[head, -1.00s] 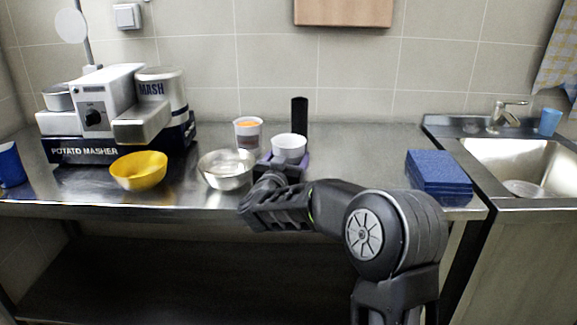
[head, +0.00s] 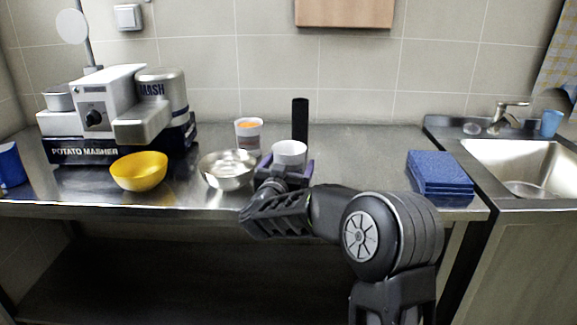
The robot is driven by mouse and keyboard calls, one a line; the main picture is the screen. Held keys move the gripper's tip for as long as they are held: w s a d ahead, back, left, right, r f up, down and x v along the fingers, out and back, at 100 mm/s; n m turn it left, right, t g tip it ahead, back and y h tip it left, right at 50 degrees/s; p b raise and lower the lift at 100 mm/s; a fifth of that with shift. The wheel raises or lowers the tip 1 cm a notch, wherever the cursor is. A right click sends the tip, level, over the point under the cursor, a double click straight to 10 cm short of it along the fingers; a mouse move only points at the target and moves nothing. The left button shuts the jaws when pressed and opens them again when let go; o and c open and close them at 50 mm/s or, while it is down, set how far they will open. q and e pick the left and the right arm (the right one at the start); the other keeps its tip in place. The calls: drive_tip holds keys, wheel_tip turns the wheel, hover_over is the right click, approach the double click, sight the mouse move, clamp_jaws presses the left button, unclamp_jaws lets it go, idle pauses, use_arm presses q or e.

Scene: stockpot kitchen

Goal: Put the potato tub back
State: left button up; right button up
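A plain white tub (head: 289,154) stands upright between the fingers of my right gripper (head: 284,172), near the middle of the counter. The fingers lie along both sides of the tub and appear shut on it. The tub's lower part is hidden by the gripper, so I cannot tell whether it touches the counter. Another white tub with orange contents (head: 248,133) stands behind and to the left. I cannot read a potato label on either tub. My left gripper is not in view.
A metal bowl (head: 228,171) is close to the left of my gripper, with a yellow bowl (head: 139,172) and potato masher (head: 118,115) farther left. A black cylinder (head: 300,118) stands behind the held tub. Counter is clear rightward to the blue stack (head: 439,172).

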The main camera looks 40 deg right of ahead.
drive_tip(key=shift+r, duration=0.15)
drive_tip(key=v, duration=1.2)
idle(2.2)
